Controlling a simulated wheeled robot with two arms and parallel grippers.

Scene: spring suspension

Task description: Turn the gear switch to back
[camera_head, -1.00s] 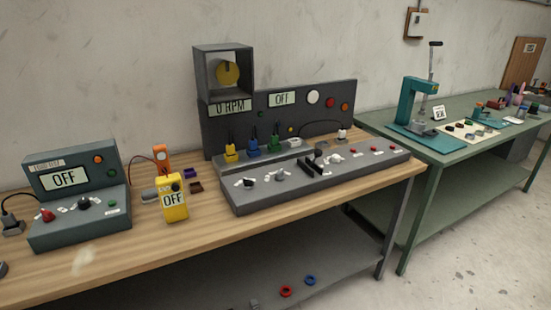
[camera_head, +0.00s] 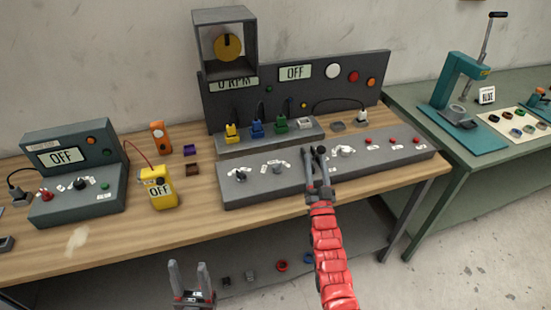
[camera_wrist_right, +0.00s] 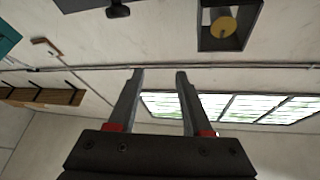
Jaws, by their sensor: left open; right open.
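The grey console (camera_head: 225,195) has a row of switches and knobs on its sloping top. The gear switch is a black lever in the middle of the console; my right gripper now largely covers it in the head view. My right gripper (camera_head: 315,157), on the red arm, is open with its fingers over the lever; I cannot tell whether they touch it. The right gripper (camera_wrist_right: 158,76) also shows open in the right wrist view, with nothing between its fingers. My left gripper (camera_head: 190,275) is open and empty, low in front of the bench, with its fingers pointing up.
A grey tester (camera_head: 75,165) and a yellow meter (camera_head: 160,190) stand to the left. A teal press (camera_head: 463,85) stands on the green table at right.

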